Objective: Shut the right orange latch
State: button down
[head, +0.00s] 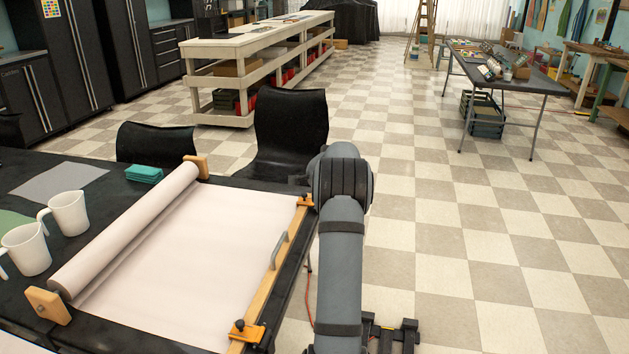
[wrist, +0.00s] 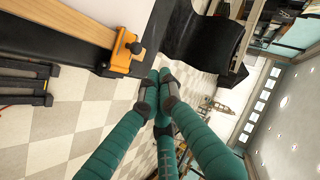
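Two orange latches with dark knobs sit on the wooden bar (head: 262,298) along the right edge of the paper sheet (head: 205,270). The far latch (head: 305,201) is at the bar's far end, beside my arm. The near latch (head: 246,331) is at the front end. One latch (wrist: 124,50) shows in the wrist view, at the end of the bar and near a black chair; it looks like the far one. My gripper (wrist: 158,75) has teal fingers drawn together, with nothing visible between them. Its tips are apart from the latch, below and right of it in that view.
A grey handle (head: 280,250) stands on the bar. A paper roll (head: 130,225) lies across the black table. White mugs (head: 69,213) and a teal block (head: 144,174) are to the left. A black chair (head: 290,130) stands behind the table. Open floor lies to the right.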

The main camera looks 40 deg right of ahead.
jog(key=s+a+r+p, duration=0.1)
jog(key=s+a+r, duration=0.1)
jog(key=r, duration=0.3)
jog(key=s+a+r+p, duration=0.1)
jog(key=s+a+r, duration=0.1)
jog(key=r, duration=0.4)
jog(key=shift+s+a+p, duration=0.35)
jog(key=shift+s, duration=0.4)
jog(key=w+d+f, duration=0.1)
jog(key=f, duration=0.2)
jog(key=w+d+f+b, duration=0.1)
jog(key=w+d+f, duration=0.1)
jog(key=f, duration=0.1)
jog(key=w+d+f+b, duration=0.1)
jog(key=w+d+f, duration=0.1)
jog(key=f, duration=0.2)
jog(key=shift+w, duration=0.2)
jog(key=shift+a+f+b, duration=0.15)
jog(key=shift+f+b, duration=0.3)
jog(key=shift+f, duration=0.05)
